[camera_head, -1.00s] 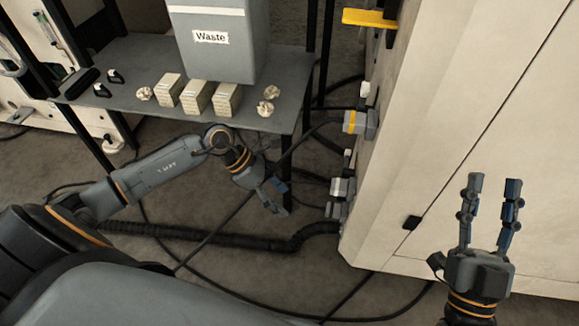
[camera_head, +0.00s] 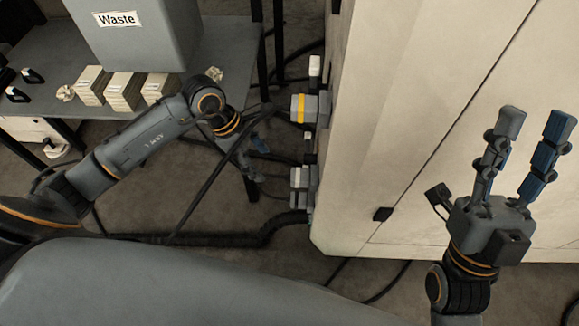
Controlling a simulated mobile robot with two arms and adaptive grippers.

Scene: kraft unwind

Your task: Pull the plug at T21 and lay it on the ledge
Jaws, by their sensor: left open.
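Two groups of plugs sit on the left face of the beige cabinet (camera_head: 380,130). The upper plug (camera_head: 305,107) is grey with a yellow band and has a black cable. The lower grey plugs (camera_head: 302,186) also have dark cables. I can read no T21 label. My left gripper (camera_head: 256,158) is open, left of the plugs and apart from them. It is partly hidden by its own wrist and a cable. My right gripper (camera_head: 535,118) is open and empty in front of the cabinet, its fingers pointing up. No ledge is clearly in view.
A grey table (camera_head: 225,55) at upper left carries a grey Waste bin (camera_head: 140,40), several small boxes (camera_head: 125,90) and crumpled pieces. Black cables and a thick dark hose (camera_head: 240,240) run across the floor and close to my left arm.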

